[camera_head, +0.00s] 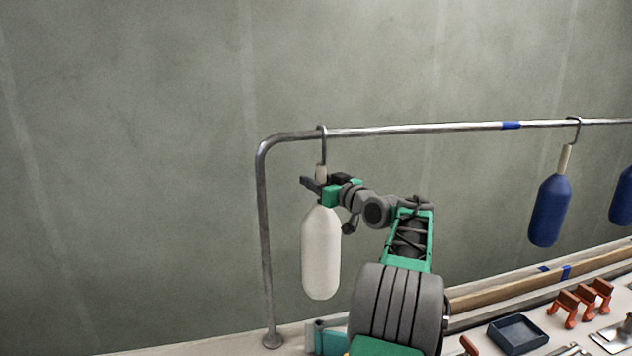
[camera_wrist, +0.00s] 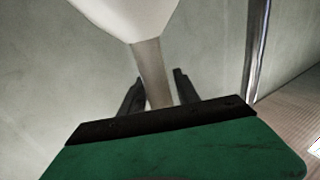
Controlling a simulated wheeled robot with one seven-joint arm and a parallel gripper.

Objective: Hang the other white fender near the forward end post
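A white fender (camera_head: 321,252) hangs upright below the top rail (camera_head: 420,129), close to the bent end post (camera_head: 264,235) at the left. Its grey hook (camera_head: 323,146) is over the rail. My gripper (camera_head: 318,190) is at the fender's pale neck, just above the white body. In the wrist view the neck (camera_wrist: 152,72) passes between the two dark fingers of my gripper (camera_wrist: 160,85), with the white body (camera_wrist: 128,12) at the top. The fingers are close to the neck; whether they press on it is unclear. No second white fender is in view.
A blue fender (camera_head: 550,210) hangs farther right, and another (camera_head: 623,196) is cut by the right edge. Blue tape (camera_head: 511,125) marks the rail. A dark blue tray (camera_head: 517,334) and orange-brown brackets (camera_head: 580,303) are at lower right. The rail between the fenders is free.

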